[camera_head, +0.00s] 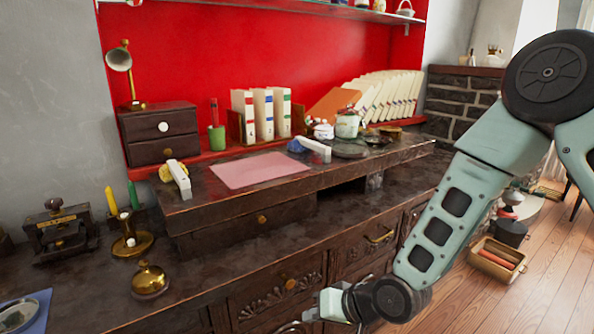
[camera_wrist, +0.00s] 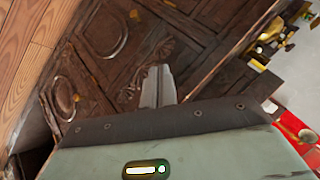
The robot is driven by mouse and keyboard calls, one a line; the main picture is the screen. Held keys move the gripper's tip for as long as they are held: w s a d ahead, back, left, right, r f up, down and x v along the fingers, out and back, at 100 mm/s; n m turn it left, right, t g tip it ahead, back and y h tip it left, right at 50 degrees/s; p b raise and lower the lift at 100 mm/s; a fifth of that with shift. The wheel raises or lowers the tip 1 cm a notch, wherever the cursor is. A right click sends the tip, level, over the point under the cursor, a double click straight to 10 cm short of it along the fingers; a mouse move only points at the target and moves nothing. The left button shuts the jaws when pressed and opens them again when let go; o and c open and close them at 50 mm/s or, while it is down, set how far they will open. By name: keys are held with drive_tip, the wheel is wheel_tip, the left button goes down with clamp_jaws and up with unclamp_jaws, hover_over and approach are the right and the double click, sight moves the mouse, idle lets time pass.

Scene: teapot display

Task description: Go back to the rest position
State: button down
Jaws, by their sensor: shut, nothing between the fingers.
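My gripper (camera_wrist: 158,86) is shut and empty in the wrist view, with its two grey fingers together. Behind the fingers are the carved dark wood doors of the cabinet (camera_wrist: 105,55). In the head view my arm comes in from the right and bends down in front of the cabinet (camera_head: 276,285). The gripper's body shows low at the bottom centre, in front of the drawers and below the desk top.
The desk's raised shelf holds a pink mat (camera_head: 258,170), a white pot (camera_head: 347,125) and a row of books (camera_head: 385,95). A brass bell (camera_head: 149,280) and a candle holder (camera_head: 131,243) stand at the left. A wooden crate (camera_head: 497,260) sits on the floor at the right.

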drive_tip(key=s+d+r+n+g+h, duration=0.25)
drive_tip(key=s+r, duration=0.25)
drive_tip(key=s, duration=0.3)
drive_tip(key=s+d+r+n+g+h, duration=0.1)
drive_tip(key=s+d+r+n+h, duration=0.1)
drive_tip(key=s+d+r, duration=0.4)
drive_tip(key=s+d+r+n+g+h, duration=0.1)
drive_tip(key=s+d+r+n+h, duration=0.2)
drive_tip(key=s, duration=0.6)
wheel_tip(320, 180, up, 19)
drive_tip(key=a+m+p, duration=0.1)
drive_tip(key=p, duration=1.6)
drive_tip(key=shift+w+f, duration=0.1)
